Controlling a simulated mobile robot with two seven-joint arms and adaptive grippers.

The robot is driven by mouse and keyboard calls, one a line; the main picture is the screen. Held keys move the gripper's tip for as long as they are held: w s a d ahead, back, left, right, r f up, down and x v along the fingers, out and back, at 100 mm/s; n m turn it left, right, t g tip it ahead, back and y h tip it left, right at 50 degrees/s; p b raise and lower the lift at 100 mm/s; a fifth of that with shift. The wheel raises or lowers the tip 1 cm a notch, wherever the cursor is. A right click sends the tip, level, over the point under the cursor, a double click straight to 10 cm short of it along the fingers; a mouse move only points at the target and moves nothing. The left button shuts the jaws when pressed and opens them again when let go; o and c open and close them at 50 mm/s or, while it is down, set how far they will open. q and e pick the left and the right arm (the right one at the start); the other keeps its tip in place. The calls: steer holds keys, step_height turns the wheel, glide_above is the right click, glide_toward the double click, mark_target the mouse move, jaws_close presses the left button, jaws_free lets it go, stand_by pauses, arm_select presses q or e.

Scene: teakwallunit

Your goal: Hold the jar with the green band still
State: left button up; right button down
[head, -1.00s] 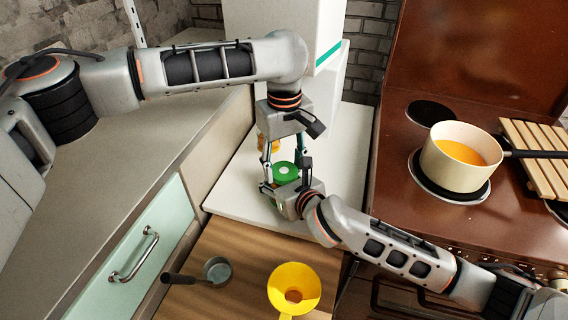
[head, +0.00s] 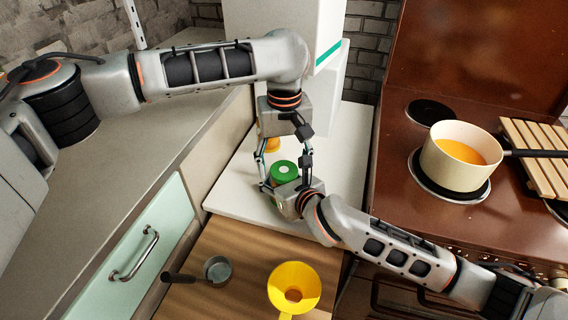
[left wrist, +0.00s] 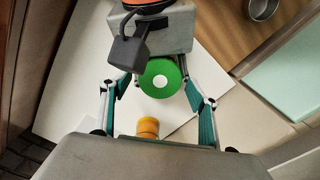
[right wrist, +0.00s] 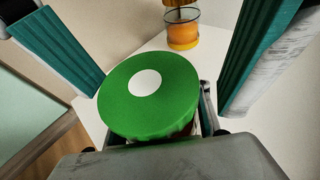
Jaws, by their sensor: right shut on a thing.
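A jar with a green lid that bears a white dot (head: 284,171) stands on the white counter. The lid also shows large in the right wrist view (right wrist: 150,95) and in the left wrist view (left wrist: 163,78). Its body is mostly hidden, so I cannot make out a band. My right gripper (head: 285,187) is shut on this jar, from the front and right. My left gripper (head: 284,168) points down over the jar from above. Its fingers are spread on either side of the lid, with gaps showing in the left wrist view.
An orange jar (right wrist: 183,32) stands just behind on the white counter (head: 232,197). A yellow funnel (head: 309,284) and a small grey pan (head: 217,269) lie on the wooden surface in front. A pot of orange soup (head: 459,165) stands on the stove at right.

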arm_select(q)
steer(key=shift+r, duration=2.3)
steer(key=shift+r+m, duration=0.7)
steer(key=shift+r, duration=1.05)
steer(key=shift+c, duration=0.2)
steer(key=shift+f, duration=0.15)
steer(key=shift+f, duration=3.9)
